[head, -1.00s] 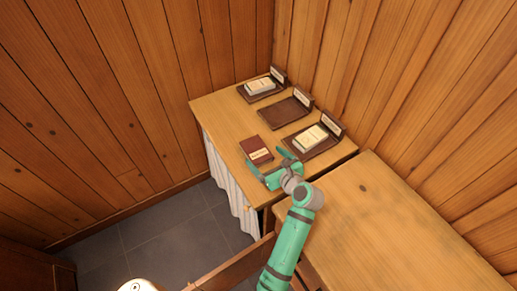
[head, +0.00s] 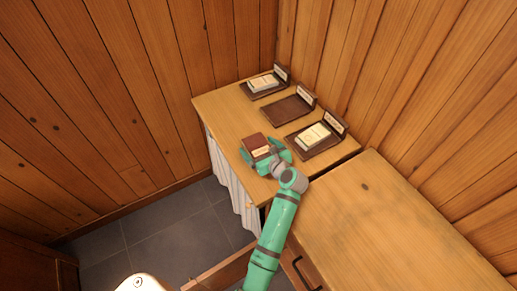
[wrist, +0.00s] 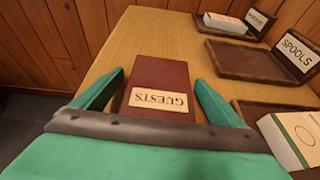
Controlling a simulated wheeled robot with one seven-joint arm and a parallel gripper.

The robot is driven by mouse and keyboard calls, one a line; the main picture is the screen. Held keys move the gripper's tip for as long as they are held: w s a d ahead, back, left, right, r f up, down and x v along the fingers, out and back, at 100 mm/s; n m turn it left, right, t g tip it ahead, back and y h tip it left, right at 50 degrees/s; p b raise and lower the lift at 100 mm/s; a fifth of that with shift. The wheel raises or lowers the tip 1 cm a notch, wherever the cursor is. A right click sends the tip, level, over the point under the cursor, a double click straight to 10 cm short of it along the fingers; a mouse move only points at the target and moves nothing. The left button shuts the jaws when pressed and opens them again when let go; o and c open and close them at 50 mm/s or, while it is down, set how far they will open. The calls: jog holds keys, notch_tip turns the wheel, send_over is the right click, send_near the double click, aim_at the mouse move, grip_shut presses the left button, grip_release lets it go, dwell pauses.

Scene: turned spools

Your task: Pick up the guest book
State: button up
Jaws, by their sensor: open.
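The guest book (head: 254,142) is a dark red-brown book with a cream label, lying on the wooden table. In the wrist view the book (wrist: 158,75) lies between the fingers, its label reading "GUESTS" upside down. My gripper (head: 262,155) is open around the near part of the book, one green finger on each side. In the wrist view my gripper (wrist: 158,82) shows a small gap between each finger and the book. The book's near edge is hidden behind the gripper body.
Three dark trays with upright labels stand along the wall side: an empty one marked "SPOOLS" (head: 286,110), one with a pale box (head: 313,136) right of my gripper, and a far one with another pale box (head: 262,83). A second wooden surface (head: 390,220) is at right.

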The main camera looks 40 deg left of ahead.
jog(key=c, duration=1.3)
